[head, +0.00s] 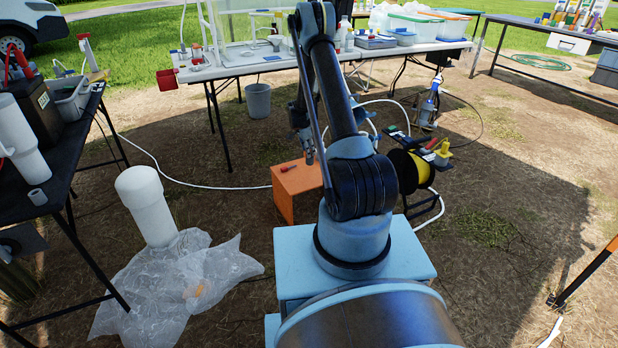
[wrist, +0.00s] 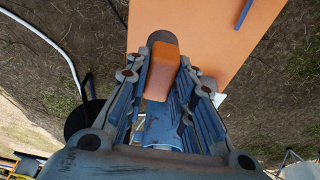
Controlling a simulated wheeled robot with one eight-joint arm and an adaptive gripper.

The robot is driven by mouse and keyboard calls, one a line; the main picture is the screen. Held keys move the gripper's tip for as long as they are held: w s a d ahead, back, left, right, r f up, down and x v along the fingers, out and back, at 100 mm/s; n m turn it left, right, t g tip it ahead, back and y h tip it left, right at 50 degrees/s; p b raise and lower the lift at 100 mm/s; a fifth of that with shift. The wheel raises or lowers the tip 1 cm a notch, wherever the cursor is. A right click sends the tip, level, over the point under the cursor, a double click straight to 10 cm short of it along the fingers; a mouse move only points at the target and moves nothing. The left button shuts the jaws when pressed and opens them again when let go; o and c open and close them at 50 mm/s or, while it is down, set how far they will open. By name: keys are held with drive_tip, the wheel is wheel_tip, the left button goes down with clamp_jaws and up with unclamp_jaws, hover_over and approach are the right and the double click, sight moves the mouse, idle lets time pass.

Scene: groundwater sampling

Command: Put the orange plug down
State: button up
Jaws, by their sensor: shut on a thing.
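The orange plug (wrist: 163,68) is a rounded orange block between my gripper's (wrist: 161,82) two fingers in the wrist view. My gripper is shut on it. A dark rounded part shows at the plug's far end. An orange box (wrist: 215,25) lies beyond and below the plug in the wrist view; I cannot tell whether the plug touches it. In the head view the orange box (head: 297,192) stands on the ground, with my gripper (head: 309,155) above it, small and dark. The plug cannot be made out in the head view.
A small red-handled tool (head: 289,168) lies on the box top. A yellow reel (head: 411,168) with tools stands to the right. A white standpipe (head: 147,200) rises from clear plastic sheeting (head: 185,285) at left. A white table (head: 235,66) with equipment stands behind.

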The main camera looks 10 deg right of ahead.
drive_tip(key=shift+s+a+f+x, duration=0.1)
drive_tip(key=shift+a+x, duration=0.25)
drive_tip(key=shift+x, duration=1.15)
drive_tip(key=shift+s+a+f+x, duration=0.1)
drive_tip(key=shift+a+x, duration=0.2)
drive_tip(key=shift+x, duration=1.2)
drive_tip(key=shift+s+a+f+x, duration=0.1)
drive_tip(key=shift+a+x, duration=0.25)
drive_tip(key=shift+x, duration=1.1)
drive_tip(key=shift+f, duration=0.45)
drive_tip(key=o, duration=0.9)
drive_tip(key=shift+o, duration=0.2)
